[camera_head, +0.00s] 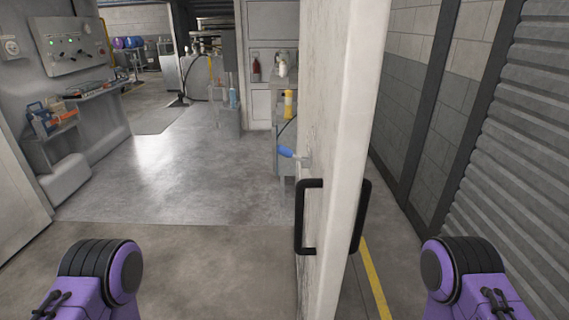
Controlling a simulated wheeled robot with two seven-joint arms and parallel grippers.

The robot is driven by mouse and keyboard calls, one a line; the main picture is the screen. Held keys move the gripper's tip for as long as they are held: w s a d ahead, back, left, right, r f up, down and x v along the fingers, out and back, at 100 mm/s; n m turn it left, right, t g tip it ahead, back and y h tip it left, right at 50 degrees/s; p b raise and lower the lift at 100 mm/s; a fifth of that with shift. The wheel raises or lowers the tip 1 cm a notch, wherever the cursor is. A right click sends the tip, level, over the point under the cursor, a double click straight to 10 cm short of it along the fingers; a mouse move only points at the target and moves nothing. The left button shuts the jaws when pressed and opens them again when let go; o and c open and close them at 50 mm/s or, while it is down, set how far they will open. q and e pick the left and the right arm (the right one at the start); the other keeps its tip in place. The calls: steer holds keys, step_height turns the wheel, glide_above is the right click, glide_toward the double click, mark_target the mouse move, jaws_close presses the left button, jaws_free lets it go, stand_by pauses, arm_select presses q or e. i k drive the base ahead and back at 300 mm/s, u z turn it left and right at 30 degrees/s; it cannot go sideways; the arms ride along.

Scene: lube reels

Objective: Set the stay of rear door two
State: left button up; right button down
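A white door (343,130) stands open, nearly edge-on to me, just right of the middle of the view. A black pull handle (298,218) is on its left face and another black handle (361,215) is on its right face. A small lever with a blue grip (286,152) sticks out from the left face above the handle; it may be the stay, but I cannot tell how it is set. Both my purple and black arms show at the bottom corners, apart from the door. Neither of my grippers is in view.
Left of the door is a clear grey floor (165,180). A wall shelf (60,120) with tools and a control panel (75,45) are at left. A cabinet with bottles (272,70) stands behind. Right are a block wall, a ribbed shutter (520,130) and a yellow floor line (376,280).

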mark_target(281, 149)
steer(key=k, duration=1)
steer(key=u, duration=0.85)
steer(key=i, duration=0.95)
steer(key=z, duration=1.75)
steer(key=i, duration=0.5)
steer(key=u, duration=0.05)
